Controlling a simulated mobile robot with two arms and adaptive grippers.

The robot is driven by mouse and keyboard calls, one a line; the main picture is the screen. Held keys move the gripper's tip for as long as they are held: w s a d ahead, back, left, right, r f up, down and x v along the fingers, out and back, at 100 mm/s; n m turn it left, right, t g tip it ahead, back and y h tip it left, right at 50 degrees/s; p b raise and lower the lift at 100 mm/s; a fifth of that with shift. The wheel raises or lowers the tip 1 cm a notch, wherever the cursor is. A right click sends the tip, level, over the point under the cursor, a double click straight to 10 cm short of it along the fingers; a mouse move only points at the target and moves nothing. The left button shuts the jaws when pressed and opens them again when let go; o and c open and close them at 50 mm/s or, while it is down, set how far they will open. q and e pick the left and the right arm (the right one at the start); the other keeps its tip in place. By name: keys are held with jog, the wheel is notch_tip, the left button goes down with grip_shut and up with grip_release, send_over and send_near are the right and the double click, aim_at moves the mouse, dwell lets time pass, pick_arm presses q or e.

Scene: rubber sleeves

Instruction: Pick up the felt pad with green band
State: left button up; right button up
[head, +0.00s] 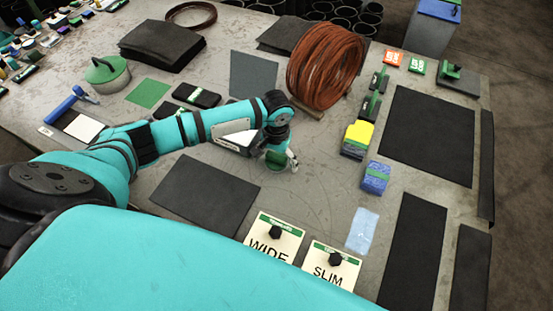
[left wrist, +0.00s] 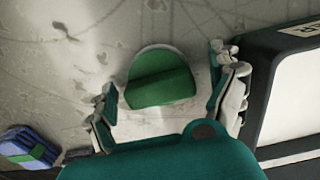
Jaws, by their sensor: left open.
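In the left wrist view, a small rounded pale pad with a broad green band (left wrist: 160,78) lies on the grey worktop between my fingers. My left gripper (left wrist: 170,92) is open around it, with one finger at each side and no clear grip. In the head view the same gripper (head: 280,163) points down near the middle of the table, with a bit of green (head: 274,158) showing at its fingers; the rest of the pad is hidden there. My right gripper is not in view.
A dark-sided box with a white top (left wrist: 292,100) stands close beside the gripper. A blue block with a green band (head: 375,177) and a yellow-topped block (head: 357,138) lie to the right. An orange coil (head: 327,70) stands behind. Black mats (head: 205,192) lie flat around.

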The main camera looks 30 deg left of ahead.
aim_at(277, 155)
pick_arm(q)
jog(key=c, duration=1.3)
jog(key=shift+r, duration=0.15)
jog(key=shift+w+r, duration=0.1)
jog(key=shift+r, duration=0.45)
notch_tip(277, 155, up, 2)
jog(key=shift+r+b, duration=0.1)
jog(key=shift+b, duration=0.3)
jog(key=w+d+b, duration=0.1)
jog(key=w+d, duration=0.2)
jog(key=d, duration=0.1)
jog(key=w+d+r+b, duration=0.1)
jog(key=w+d+b, duration=0.1)
jog(key=w+d, duration=0.1)
jog(key=w+d+b, duration=0.1)
jog(key=w+d, duration=0.3)
jog(key=w, duration=0.1)
jog(key=shift+d+r+b, duration=0.25)
jog(key=shift+d+b, duration=0.1)
jog(key=shift+b, duration=0.05)
jog(key=o, duration=0.6)
jog(key=shift+s, duration=0.1)
jog(key=c, duration=0.5)
